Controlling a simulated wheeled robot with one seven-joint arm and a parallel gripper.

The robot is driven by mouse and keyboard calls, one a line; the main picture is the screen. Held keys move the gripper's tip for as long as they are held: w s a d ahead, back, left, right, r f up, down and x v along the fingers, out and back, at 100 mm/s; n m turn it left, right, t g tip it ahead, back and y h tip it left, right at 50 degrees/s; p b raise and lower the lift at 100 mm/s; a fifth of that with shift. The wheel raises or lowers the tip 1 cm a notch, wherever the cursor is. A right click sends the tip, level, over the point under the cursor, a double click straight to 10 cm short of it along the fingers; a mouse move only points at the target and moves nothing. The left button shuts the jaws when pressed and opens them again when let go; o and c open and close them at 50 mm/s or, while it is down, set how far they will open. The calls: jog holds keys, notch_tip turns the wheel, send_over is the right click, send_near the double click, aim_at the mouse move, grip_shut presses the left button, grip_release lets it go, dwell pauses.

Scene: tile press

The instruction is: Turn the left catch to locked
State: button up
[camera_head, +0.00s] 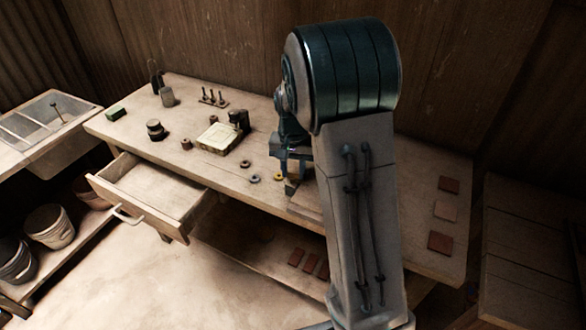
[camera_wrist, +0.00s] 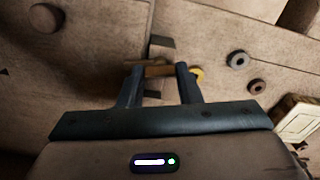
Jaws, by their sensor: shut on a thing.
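My gripper (camera_wrist: 158,73) is shut on a small brown bar, which shows between its two fingers in the wrist view (camera_wrist: 157,71). The bar appears to be the left catch, but its lettering or locked mark cannot be made out. Dark pieces (camera_wrist: 161,41) show just above and below the bar. In the head view my gripper (camera_head: 292,170) is low over the workbench, right of its middle. My arm hides most of the press and whatever stands behind it, so the catch cannot be seen clearly there.
A yellow ring (camera_head: 278,176), a grey ring (camera_head: 254,178) and a brown ring (camera_head: 245,163) lie left of my gripper. A pale block (camera_head: 218,138) stands farther left. An open drawer (camera_head: 150,195) juts out in front. Reddish tiles (camera_head: 440,241) lie at the right.

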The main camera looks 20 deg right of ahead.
jog(key=shift+r, duration=0.1)
dwell(0.5)
jog(key=o, duration=1)
notch_tip(320, 180, up, 14)
jog(key=shift+f+b, duration=0.1)
jog(key=shift+b, duration=0.3)
